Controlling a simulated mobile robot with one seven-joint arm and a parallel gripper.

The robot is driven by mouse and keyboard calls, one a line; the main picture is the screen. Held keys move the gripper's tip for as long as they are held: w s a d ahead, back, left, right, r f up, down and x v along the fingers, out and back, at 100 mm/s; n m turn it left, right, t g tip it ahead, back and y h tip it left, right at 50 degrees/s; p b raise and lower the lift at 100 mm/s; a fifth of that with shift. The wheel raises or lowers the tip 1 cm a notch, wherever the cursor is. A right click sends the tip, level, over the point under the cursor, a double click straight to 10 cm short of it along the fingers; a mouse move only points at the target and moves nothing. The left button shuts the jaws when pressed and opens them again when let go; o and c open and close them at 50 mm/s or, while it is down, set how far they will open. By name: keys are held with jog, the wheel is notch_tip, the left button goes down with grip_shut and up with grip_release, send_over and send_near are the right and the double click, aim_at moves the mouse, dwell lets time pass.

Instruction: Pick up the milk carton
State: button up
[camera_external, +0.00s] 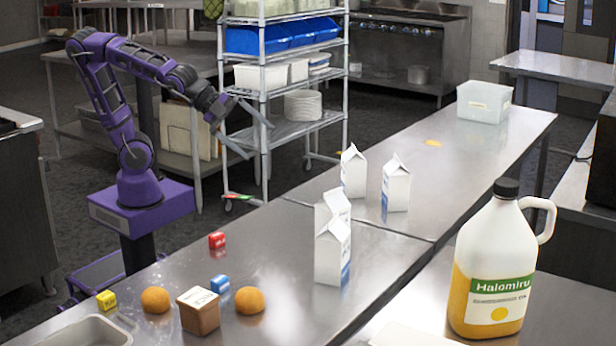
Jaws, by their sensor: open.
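Several white gable-top milk cartons stand upright on the steel counter. One front carton (330,257) is near the middle, partly hiding another carton (337,203) just behind it. Two more, a left one (353,172) and a right one (396,186), stand farther back. My purple arm rises from its base at the left of the counter. My gripper (259,141) is open and empty, its fingers spread, up and to the left of the cartons and apart from them.
A large jug (495,265) stands front right. A clear bin (484,102) is at the far end. A wire shelf (290,130) stands behind.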

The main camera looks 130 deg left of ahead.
jog(key=w+a+r+m+t+b, duration=0.1)
jog(key=w+r+m+t, duration=0.1)
jog(key=w, duration=0.4)
jog(key=w+a+r+m+t+b, duration=0.1)
jog(key=w+r+m+t, duration=0.15)
jog(key=w, duration=0.35)
jog(key=a+r+h, duration=0.1)
jog(key=a, duration=0.2)
jog(key=n+h+p, duration=0.5)
jog(key=n, duration=0.6)
send_near(342, 209)
jog(key=shift+g, duration=0.45)
jog(key=b+x, duration=0.1)
jog(key=x, duration=0.3)
jog(key=shift+w+f+b, duration=0.1)
jog(key=shift+w+b, duration=0.2)
jog(key=shift+w, duration=0.1)
jog(key=shift+x, duration=2.75)
jog(key=shift+s+a+f, duration=0.1)
jog(key=shift+c, duration=0.2)
